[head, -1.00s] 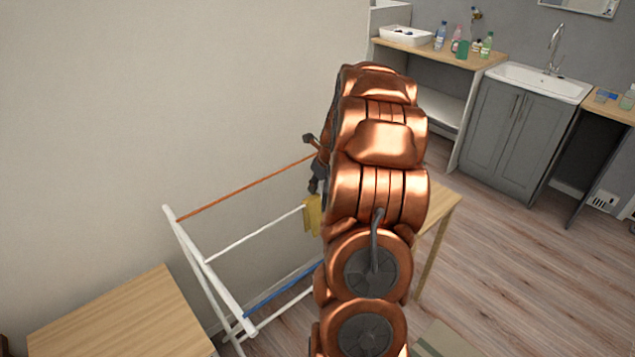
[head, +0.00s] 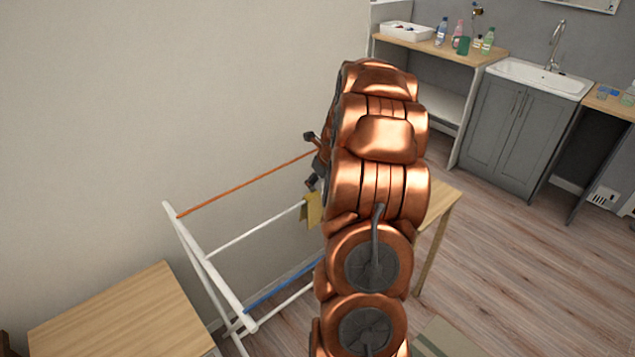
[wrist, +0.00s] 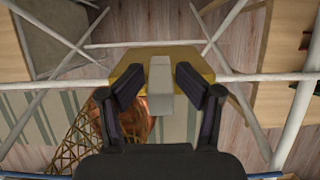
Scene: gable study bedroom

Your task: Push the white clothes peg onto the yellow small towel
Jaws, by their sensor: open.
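The yellow small towel (head: 314,209) hangs over the white rail of a drying rack (head: 255,233); in the wrist view it (wrist: 128,72) shows below my gripper. The white clothes peg (wrist: 160,77) is in the wrist view, between my two dark fingers and overlapping the towel. I cannot tell whether it grips the towel or only sits above it. My gripper (wrist: 158,95) is open, with a finger on each side of the peg; contact is not clear. In the head view the peg is hidden, and only part of my gripper (head: 313,180) shows beside my arm, just above the towel.
The rack has an orange rail (head: 250,182) and a blue rail (head: 285,286), and stands near the wall. A wooden table (head: 120,318) is at the front left, another wooden top (head: 440,200) behind my arm. Floor to the right is open.

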